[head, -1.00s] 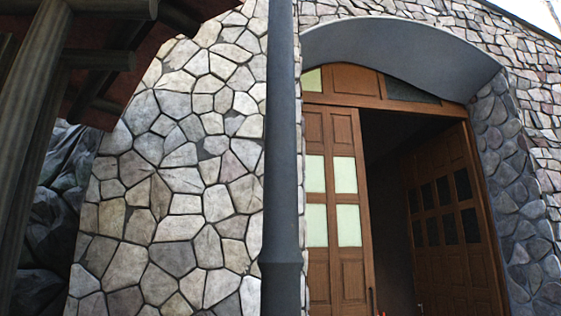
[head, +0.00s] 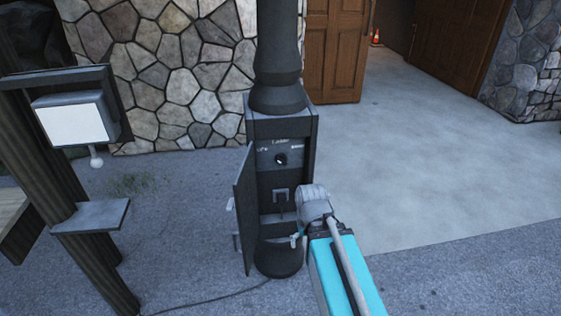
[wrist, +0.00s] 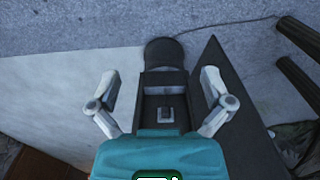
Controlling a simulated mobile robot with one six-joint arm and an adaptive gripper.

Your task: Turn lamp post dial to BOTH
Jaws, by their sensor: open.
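The dark lamp post (head: 279,62) has an open box in its base, its door (head: 243,208) swung out to the left. The small round black dial (head: 281,159) sits high on the box's panel under tiny white lettering. Its labels and pointing direction are too small to read surely. My gripper (head: 298,238) is low in front of the box, below and apart from the dial. In the wrist view, my gripper (wrist: 160,75) is open and empty, its fingers spread on either side of the box. The dial is not visible there.
A socket with a plug (head: 281,198) is below the dial; it also shows in the wrist view (wrist: 166,113). A wooden stand with a white panel (head: 75,120) is at left. A cable (head: 215,298) lies on the ground. Open pavement (head: 430,180) is at right.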

